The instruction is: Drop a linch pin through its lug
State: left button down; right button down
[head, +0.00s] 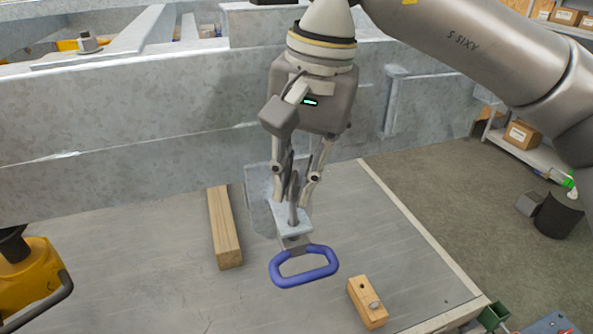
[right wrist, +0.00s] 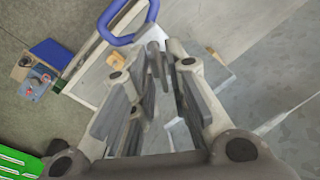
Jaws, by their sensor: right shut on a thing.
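My right gripper (head: 293,190) points down in front of the galvanized frame, shut on a slim grey pin (head: 293,213). The pin stands about upright at the pale grey lug (head: 305,227), its lower end at the lug's top face. I cannot tell whether it is in the hole or just over it. A blue loop handle (head: 303,266) sits at the lug's near end on a grey piece. In the right wrist view the blue loop (right wrist: 107,27) shows beyond the fingertips, and the fingers partly hide the pin. My left gripper is not in view.
A long wooden block (head: 224,230) lies left of the lug and a short wooden block (head: 367,302) lies to its right. The galvanized frame beam (head: 110,160) stands behind. A yellow object (head: 35,275) is at the lower left. The grey deck between is mostly clear.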

aim_at(298, 189)
jog(key=shift+f+b, duration=1.5)
jog(key=shift+f, duration=0.45)
jog(key=c, duration=1.3)
grip_release()
jog(key=shift+r, duration=0.15)
jog(key=r, duration=0.4)
jog(key=d+r, duration=0.1)
jog(key=r, duration=0.6)
jog(key=shift+s+d+r, duration=0.2)
jog(key=shift+d+r, duration=0.1)
jog(key=shift+d, duration=0.1)
